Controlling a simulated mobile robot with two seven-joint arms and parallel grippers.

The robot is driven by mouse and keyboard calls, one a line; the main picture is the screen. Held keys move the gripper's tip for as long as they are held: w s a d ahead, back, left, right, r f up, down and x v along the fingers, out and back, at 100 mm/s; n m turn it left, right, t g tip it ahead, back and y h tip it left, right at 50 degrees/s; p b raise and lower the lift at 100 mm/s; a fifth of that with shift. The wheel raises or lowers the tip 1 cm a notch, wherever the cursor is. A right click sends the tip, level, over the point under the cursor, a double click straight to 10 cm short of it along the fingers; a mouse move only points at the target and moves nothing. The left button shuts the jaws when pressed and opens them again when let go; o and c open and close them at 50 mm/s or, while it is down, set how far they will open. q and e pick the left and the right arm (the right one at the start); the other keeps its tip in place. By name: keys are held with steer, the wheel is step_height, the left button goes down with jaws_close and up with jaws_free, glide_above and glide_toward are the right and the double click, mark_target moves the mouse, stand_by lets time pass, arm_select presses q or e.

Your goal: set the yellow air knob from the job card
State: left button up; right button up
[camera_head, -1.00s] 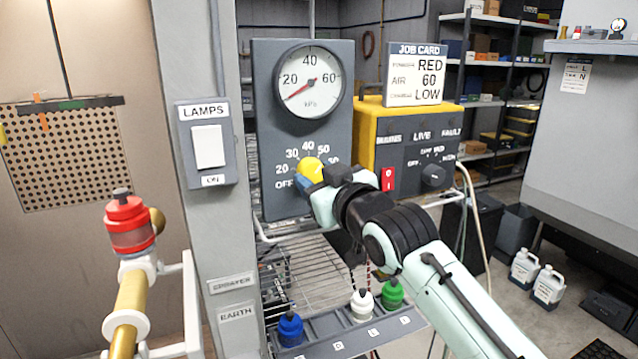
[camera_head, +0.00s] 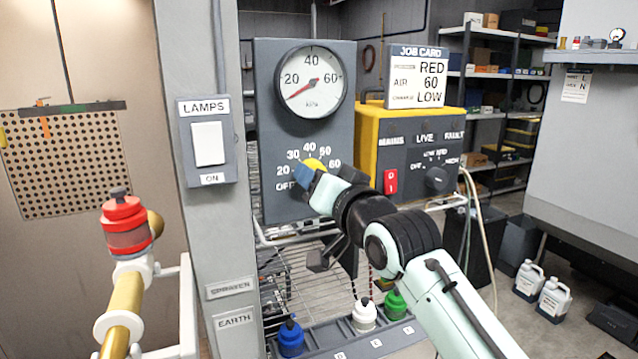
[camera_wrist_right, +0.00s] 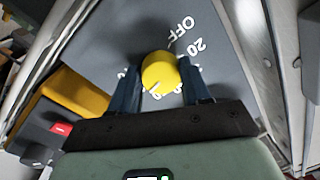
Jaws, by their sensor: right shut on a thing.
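The yellow air knob (camera_head: 315,164) sits on a grey panel (camera_head: 265,130) with a dial marked OFF, 20, 30, 40, 50, 60. My right gripper (camera_head: 310,173) is shut on the knob and covers much of it in the head view. In the right wrist view the knob (camera_wrist_right: 160,72) lies between the two fingers, near the OFF and 20 marks; its exact setting is hard to read. The round gauge (camera_head: 312,82) above has its red needle at lower left, below 20. The job card (camera_head: 417,78) reads RED, AIR 60, LOW. My left gripper is out of view.
Right of the panel is a yellow control box (camera_head: 366,140) with a red switch (camera_head: 390,182) and a black knob. A lamps switch (camera_head: 208,143) is on the post. Blue, white and green cups stand in a rack (camera_head: 340,345) below; a red-cupped brass tool (camera_head: 125,225) is at left.

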steer(key=shift+m, duration=0.3)
steer(key=o, duration=1.1)
steer(key=shift+c, duration=0.2)
steer(key=b+v, duration=0.6)
steer(key=v, duration=0.7)
steer(key=shift+s, duration=0.2)
